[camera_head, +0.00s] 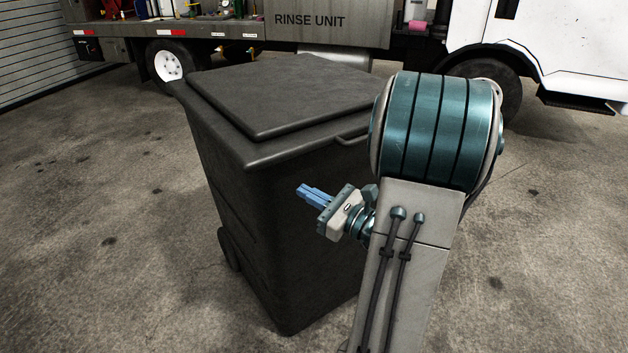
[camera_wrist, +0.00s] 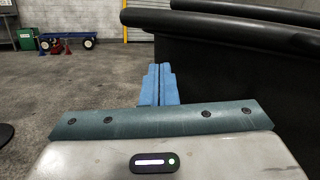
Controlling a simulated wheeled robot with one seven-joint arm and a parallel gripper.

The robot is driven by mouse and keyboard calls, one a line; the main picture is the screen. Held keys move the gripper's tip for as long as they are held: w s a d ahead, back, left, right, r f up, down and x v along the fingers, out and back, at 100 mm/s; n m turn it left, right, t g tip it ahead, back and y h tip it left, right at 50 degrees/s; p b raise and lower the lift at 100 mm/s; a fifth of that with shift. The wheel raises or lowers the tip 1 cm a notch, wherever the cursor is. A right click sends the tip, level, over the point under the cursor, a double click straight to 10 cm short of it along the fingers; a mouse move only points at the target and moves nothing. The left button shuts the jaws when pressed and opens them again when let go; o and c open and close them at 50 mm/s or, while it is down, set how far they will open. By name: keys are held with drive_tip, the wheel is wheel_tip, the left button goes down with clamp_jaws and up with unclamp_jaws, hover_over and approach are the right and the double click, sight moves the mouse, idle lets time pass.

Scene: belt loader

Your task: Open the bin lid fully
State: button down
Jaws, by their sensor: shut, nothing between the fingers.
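The dark grey wheeled bin (camera_head: 270,210) stands upright on the concrete floor in the middle of the head view. Its lid (camera_head: 290,90) lies flat and closed on top. A thin bar handle (camera_head: 353,138) shows at the lid's right edge, partly hidden by my arm. My gripper (camera_head: 312,193) is in front of the bin's near side, below the lid rim, with its blue fingers shut and empty. In the wrist view, the shut fingers (camera_wrist: 158,84) point ahead beside the bin wall (camera_wrist: 235,90). The bin's rim (camera_wrist: 225,30) is above and to the right of them.
A truck with a rinse unit (camera_head: 310,22) and a white cab (camera_head: 560,45) stands behind the bin. Open concrete floor lies left and right. A blue cart (camera_wrist: 68,40) and a green box (camera_wrist: 28,38) are far off in the wrist view.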

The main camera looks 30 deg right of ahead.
drive_tip(key=s+d+f+m+t+h+b, duration=0.1)
drive_tip(key=d+f+m+t+h, duration=0.15)
drive_tip(key=d, duration=0.25)
drive_tip(key=d+f+m+t+h+b, duration=0.1)
drive_tip(key=d+f+m+h, duration=0.2)
drive_tip(key=d+m+h, duration=0.1)
drive_tip(key=shift+n+g, duration=0.25)
drive_tip(key=shift+n, duration=0.1)
drive_tip(key=x, duration=0.9)
drive_tip(key=shift+r, duration=0.3)
drive_tip(key=r, duration=0.4)
drive_tip(key=shift+w+d+r+p, duration=0.1)
drive_tip(key=shift+w+p, duration=0.15)
drive_tip(key=shift+p, duration=0.1)
